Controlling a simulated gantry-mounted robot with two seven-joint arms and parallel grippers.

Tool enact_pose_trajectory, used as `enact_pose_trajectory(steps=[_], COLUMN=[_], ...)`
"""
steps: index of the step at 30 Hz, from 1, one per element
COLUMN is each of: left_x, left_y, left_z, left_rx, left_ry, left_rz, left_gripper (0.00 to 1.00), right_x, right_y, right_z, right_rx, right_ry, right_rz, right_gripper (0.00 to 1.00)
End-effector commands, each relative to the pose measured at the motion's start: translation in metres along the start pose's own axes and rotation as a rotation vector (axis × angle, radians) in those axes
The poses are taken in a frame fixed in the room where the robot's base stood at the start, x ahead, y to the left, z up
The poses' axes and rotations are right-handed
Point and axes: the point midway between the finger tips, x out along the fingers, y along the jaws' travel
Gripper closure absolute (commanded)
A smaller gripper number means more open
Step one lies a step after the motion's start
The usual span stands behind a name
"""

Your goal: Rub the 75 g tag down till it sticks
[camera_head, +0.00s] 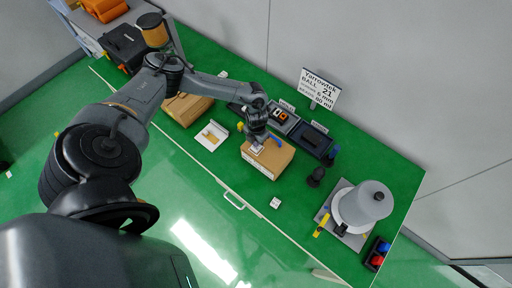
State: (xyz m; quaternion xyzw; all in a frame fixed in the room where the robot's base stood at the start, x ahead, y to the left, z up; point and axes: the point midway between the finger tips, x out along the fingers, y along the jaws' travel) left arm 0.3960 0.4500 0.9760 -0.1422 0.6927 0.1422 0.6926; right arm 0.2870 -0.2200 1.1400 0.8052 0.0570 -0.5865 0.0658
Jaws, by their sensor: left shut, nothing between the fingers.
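My left gripper (257,145) is shut with nothing between its fingers. It points down at the top of a small cardboard box (281,158) near the middle of the green table. A small white patch, which looks like a tag (256,149), lies on the box top right at the fingertips. The gripper partly covers it, and I cannot read it or tell whether the fingers touch it. A blue curved part (276,140) shows beside the gripper. My right gripper is not in view.
A white tray (212,136) and a larger brown box (187,108) stand left of the small box. Dark trays (313,139) and a sign (319,88) stand behind. A grey domed device (362,205) is at right. A small white card (275,203) lies on clear table in front.

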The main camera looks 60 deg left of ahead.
Motion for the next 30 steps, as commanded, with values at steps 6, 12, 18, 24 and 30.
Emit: enact_pose_trajectory(steps=[6, 12, 18, 24, 30], left_x=[0.0, 0.0, 0.0016, 0.0054, 0.0094], left_y=[0.0, 0.0, 0.0, -0.0001, -0.0001], left_z=[0.0, 0.0, 0.0, 0.0, 0.0], left_rx=[0.0, 0.0, 0.0, 0.0, 0.0], left_ry=[0.0, 0.0, 0.0, 0.0, 0.0], left_rz=[0.0, 0.0, 0.0, 0.0, 0.0], left_gripper=[1.0, 1.0, 1.0, 1.0, 1.0], right_x=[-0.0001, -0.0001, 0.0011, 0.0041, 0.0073], right_y=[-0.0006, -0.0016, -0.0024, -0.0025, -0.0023], right_z=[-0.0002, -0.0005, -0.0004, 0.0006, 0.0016], right_rx=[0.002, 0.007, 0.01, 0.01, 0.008], right_ry=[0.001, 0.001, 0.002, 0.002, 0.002], right_rz=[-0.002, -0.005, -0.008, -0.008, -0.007], right_gripper=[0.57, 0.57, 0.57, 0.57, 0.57])
